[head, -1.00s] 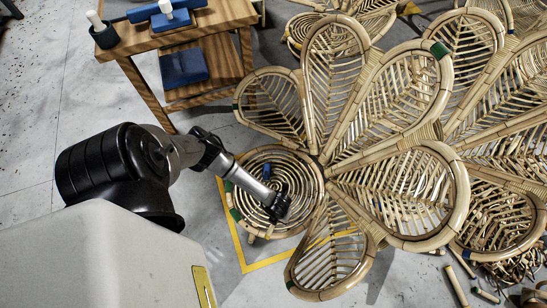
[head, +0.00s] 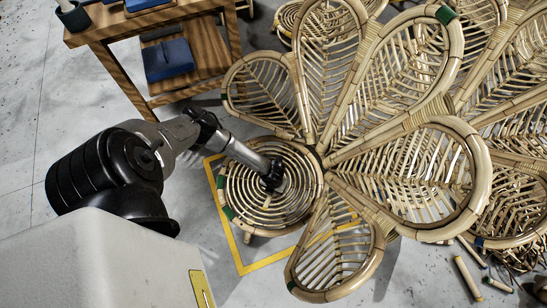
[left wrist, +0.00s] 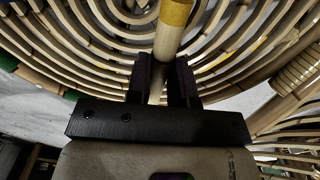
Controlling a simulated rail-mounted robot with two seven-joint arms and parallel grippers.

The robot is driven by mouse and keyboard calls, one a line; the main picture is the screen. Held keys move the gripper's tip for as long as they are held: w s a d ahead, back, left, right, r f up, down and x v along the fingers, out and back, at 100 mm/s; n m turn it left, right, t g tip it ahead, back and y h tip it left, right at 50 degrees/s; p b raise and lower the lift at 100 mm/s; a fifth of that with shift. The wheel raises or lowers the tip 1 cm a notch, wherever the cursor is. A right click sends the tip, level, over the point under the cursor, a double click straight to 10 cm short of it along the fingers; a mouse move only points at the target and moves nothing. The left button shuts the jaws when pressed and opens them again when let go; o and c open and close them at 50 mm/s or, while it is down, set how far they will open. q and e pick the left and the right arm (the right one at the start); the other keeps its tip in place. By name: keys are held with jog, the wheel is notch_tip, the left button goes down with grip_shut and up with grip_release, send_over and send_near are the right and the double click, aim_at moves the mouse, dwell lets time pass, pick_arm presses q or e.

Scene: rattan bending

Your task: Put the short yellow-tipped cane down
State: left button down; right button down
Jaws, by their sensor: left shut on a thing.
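My left gripper (head: 273,180) is over the round coiled rattan seat (head: 236,190) of the petal-shaped chair. In the left wrist view my left gripper (left wrist: 161,82) is shut on the short yellow-tipped cane (left wrist: 170,38). The cane is pale with a yellow band at its end, and it points up the picture from between the two dark fingers. The seat's rings (left wrist: 100,38) show behind it. My right gripper is not in view.
Wide rattan petals (head: 410,180) rise right of the seat. A wooden bench (head: 150,30) stands at upper left, with a blue tray (head: 168,60) on its lower shelf and a dark cup (head: 72,15) on top. Loose cane pieces (head: 467,278) lie on the floor at lower right.

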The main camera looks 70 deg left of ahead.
pick_arm(q)
notch_tip(320, 180, down, 3)
jog(key=shift+f+b, duration=0.15)
jog(key=shift+b, duration=1.05)
jog(key=c, duration=1)
grip_release()
